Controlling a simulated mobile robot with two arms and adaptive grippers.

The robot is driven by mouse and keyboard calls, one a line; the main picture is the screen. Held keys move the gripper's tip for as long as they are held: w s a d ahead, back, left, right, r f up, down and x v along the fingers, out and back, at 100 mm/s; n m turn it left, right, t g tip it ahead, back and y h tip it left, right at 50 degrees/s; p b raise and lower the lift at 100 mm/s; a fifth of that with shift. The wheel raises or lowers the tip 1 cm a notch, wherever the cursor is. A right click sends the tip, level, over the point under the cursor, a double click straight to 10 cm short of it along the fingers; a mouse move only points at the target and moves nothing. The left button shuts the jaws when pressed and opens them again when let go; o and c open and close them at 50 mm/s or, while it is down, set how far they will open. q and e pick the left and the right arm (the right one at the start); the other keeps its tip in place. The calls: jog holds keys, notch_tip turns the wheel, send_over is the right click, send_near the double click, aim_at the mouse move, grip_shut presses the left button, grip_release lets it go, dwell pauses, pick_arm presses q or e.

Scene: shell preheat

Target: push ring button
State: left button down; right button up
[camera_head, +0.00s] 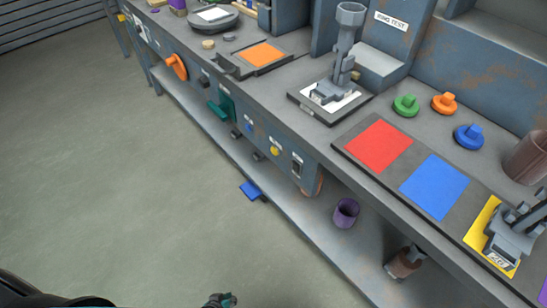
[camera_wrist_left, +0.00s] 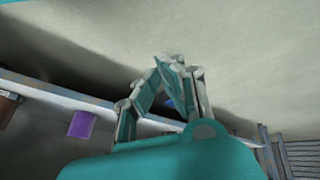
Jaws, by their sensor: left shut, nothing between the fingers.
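A "RING TEST" label (camera_head: 391,21) is on the grey-blue upright at the back of the bench. On the bench's front panel are a small blue round control (camera_head: 249,127), a yellow round control (camera_head: 274,150) and a dark switch (camera_head: 296,169); I cannot tell which is the ring button. My left gripper (camera_head: 226,299) is at the bottom edge of the head view, low in front of the bench and well apart from the panel. In the left wrist view its fingers (camera_wrist_left: 172,63) meet at the tips, with nothing held. My right gripper is not in view.
A lower shelf (camera_head: 290,218) juts out under the panel, with a purple cup (camera_head: 346,213) on it. A blue piece (camera_head: 250,191) lies at its edge. An orange knob (camera_head: 176,66) and teal part (camera_head: 222,107) stick out from the panel. The floor (camera_head: 110,170) is clear.

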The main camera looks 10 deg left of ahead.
aim_at(275, 151)
pick_arm(q)
jog(key=w+d+r+n+t+b, duration=0.1)
jog(key=w+r+n+t+b, duration=0.35)
jog(key=w, duration=0.55)
jog(key=w+d+r+n+t+b, duration=0.1)
jog(key=w+r+n+t, duration=0.3)
jog(key=w+r, duration=0.5)
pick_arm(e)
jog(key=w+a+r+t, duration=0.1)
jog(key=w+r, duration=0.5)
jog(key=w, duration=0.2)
pick_arm(q)
jog(key=w+a+r+n+t+y+b, duration=0.1)
jog(key=w+r+n+t+y+b, duration=0.1)
jog(key=r+n, duration=0.5)
jog(key=w+a+r+n+t+y+b, duration=0.1)
jog(key=w+a+r+n+t+b, duration=0.1)
jog(key=w+r+n+t, duration=0.2)
jog(key=w+r+n, duration=0.3)
jog(key=r, duration=0.5)
jog(key=shift+a+r+y, duration=0.2)
jog(key=shift+r+y, duration=0.05)
jog(key=shift+y, duration=0.15)
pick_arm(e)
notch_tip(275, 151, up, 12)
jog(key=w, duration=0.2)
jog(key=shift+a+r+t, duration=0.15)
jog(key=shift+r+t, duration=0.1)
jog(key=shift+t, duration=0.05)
